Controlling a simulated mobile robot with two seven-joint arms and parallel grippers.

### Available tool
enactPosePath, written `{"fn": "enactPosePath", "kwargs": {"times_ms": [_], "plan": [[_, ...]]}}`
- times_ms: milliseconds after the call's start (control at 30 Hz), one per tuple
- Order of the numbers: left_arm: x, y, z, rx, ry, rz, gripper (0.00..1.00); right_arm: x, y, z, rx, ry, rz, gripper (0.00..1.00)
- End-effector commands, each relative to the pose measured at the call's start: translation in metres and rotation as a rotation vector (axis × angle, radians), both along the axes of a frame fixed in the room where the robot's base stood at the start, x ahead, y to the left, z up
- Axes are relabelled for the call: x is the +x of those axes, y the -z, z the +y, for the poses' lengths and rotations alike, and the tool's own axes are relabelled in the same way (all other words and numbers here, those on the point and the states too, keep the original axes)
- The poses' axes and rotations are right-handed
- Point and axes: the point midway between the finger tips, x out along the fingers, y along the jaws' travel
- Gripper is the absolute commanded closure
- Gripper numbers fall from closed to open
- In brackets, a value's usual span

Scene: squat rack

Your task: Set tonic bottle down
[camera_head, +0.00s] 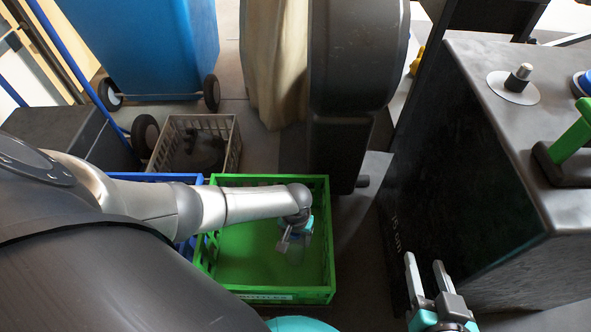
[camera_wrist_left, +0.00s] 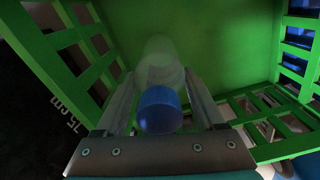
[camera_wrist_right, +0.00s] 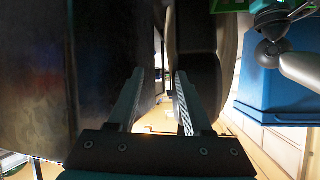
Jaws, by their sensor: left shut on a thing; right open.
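The tonic bottle is clear with a blue cap (camera_wrist_left: 160,110); its see-through body (camera_wrist_left: 161,62) points away from my left wrist camera. My left gripper (camera_wrist_left: 160,100) is shut on the bottle near its cap. In the head view, my left gripper (camera_head: 294,232) reaches into the green crate (camera_head: 262,181), and the faint bottle (camera_head: 297,250) shows just below it. The crate floor around the bottle looks empty. I cannot tell whether the bottle touches the floor. My right gripper (camera_head: 428,280) is open and empty, beside the dark box; its fingers also show in the right wrist view (camera_wrist_right: 158,85).
A blue crate (camera_head: 160,178) adjoins the green crate on the left, partly behind my left arm. A grey crate (camera_head: 232,150) with dark items stands behind. A large dark box (camera_head: 470,170) stands at the right. A blue wheeled bin (camera_head: 145,45) is at the back.

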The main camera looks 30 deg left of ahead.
Motion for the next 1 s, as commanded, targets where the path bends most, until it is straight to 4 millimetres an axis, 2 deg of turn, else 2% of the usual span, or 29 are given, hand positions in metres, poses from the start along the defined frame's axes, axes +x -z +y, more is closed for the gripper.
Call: {"fn": "enactPosePath", "kwargs": {"times_ms": [400,967,1000], "plan": [[0.000,0.023,0.000,-0.001,0.000,0.001,1.00,-0.002,-0.014,0.023,0.148,-0.005,-0.238,0.50],[0.000,0.029,-0.001,0.000,0.000,0.001,1.00,-0.005,-0.020,0.027,0.189,-0.001,-0.302,0.50],[0.000,0.029,-0.001,0.000,0.000,0.001,0.27,-0.005,-0.021,0.027,0.192,-0.001,-0.307,0.50]]}}
